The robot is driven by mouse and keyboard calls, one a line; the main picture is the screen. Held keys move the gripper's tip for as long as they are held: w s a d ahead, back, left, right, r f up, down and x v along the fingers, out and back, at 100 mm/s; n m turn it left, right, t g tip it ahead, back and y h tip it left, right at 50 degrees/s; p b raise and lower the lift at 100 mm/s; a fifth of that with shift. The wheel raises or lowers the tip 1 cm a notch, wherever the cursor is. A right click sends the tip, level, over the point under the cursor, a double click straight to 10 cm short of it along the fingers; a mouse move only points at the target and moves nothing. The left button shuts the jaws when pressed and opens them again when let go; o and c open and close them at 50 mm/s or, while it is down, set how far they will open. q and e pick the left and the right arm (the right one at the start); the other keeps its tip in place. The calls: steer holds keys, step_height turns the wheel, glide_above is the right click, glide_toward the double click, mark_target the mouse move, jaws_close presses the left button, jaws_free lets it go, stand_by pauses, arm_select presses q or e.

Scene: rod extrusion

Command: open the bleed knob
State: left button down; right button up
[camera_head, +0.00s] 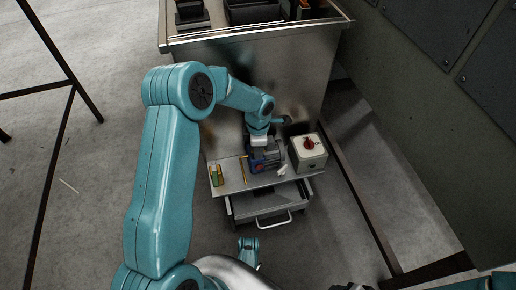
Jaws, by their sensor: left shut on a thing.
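A small blue and grey pump-like unit (268,160) with a dark red spot on its left side sits on the metal cart top (232,184). My left gripper (261,141) reaches down onto the top of this unit from behind and left. It is shut on a small part there, which fits the bleed knob. The knob itself is hidden by the gripper, so its turn cannot be seen.
A pale box with a red rotary knob (309,144) stands right of the unit. A small green and yellow item (216,177) lies at the cart's left. A drawer (273,207) with a handle is below. A large metal cabinet (270,72) rises behind.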

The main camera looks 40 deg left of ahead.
arm_select(q)
steer(key=shift+f+n+b, duration=0.1)
steer(key=shift+n+b, duration=0.35)
steer(key=shift+n, duration=0.45)
steer(key=shift+n, duration=1.1)
steer(key=c, duration=0.8)
jaws_free()
steer(key=shift+c, duration=0.2)
